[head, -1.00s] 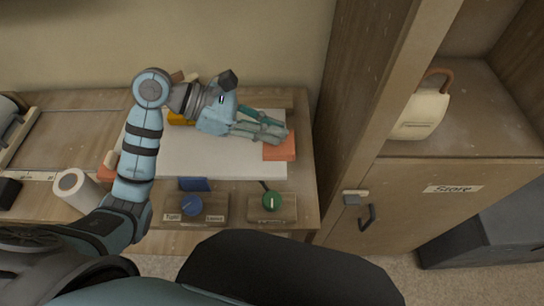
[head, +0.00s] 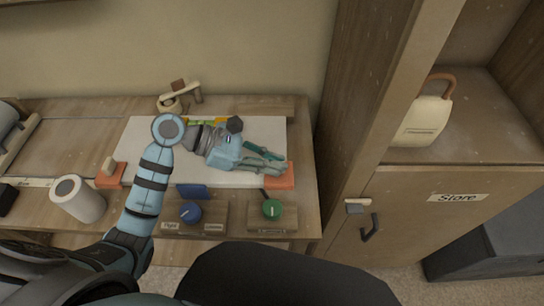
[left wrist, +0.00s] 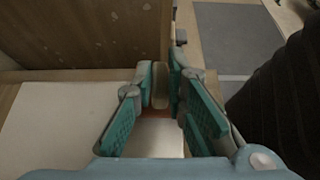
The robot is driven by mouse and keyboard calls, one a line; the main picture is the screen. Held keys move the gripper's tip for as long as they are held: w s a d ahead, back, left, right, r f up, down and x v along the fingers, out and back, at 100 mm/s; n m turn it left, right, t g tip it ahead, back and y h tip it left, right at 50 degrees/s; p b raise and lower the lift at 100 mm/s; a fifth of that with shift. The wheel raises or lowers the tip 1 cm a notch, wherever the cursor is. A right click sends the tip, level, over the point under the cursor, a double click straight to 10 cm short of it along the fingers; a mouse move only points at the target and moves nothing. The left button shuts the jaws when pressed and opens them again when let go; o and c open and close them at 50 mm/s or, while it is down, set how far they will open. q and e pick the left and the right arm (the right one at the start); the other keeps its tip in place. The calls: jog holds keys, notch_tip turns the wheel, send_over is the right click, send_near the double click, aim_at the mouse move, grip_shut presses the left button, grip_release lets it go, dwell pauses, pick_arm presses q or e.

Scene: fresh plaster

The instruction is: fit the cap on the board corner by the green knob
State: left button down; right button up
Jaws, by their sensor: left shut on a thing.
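An orange cap (head: 289,177) is at the near right corner of the white board (head: 250,135). The green knob (head: 271,208) stands just in front of that corner, on a wooden block. My left gripper (head: 281,164) is over the corner, shut on the cap. In the left wrist view a beige grip piece (left wrist: 160,86) shows between the teal fingers (left wrist: 160,100), with white board below. The fingers hide part of the cap, and I cannot tell whether it is seated or just above the corner. My right gripper is out of view.
Another orange cap (head: 111,176) sits at the board's near left corner. A blue knob (head: 190,212) on a labelled block and a white cylinder (head: 78,199) stand along the front. A wooden cabinet (head: 400,215) rises close on the right.

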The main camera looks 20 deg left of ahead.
pick_arm(q)
jog(key=shift+f, duration=0.1)
jog(key=c, duration=1.6)
grip_release()
jog(key=shift+r, duration=0.2)
jog(key=v, duration=1.2)
jog(key=shift+r+p, duration=0.35)
jog(key=shift+r, duration=0.05)
jog(key=shift+w, duration=0.1)
jog(key=shift+a, duration=0.1)
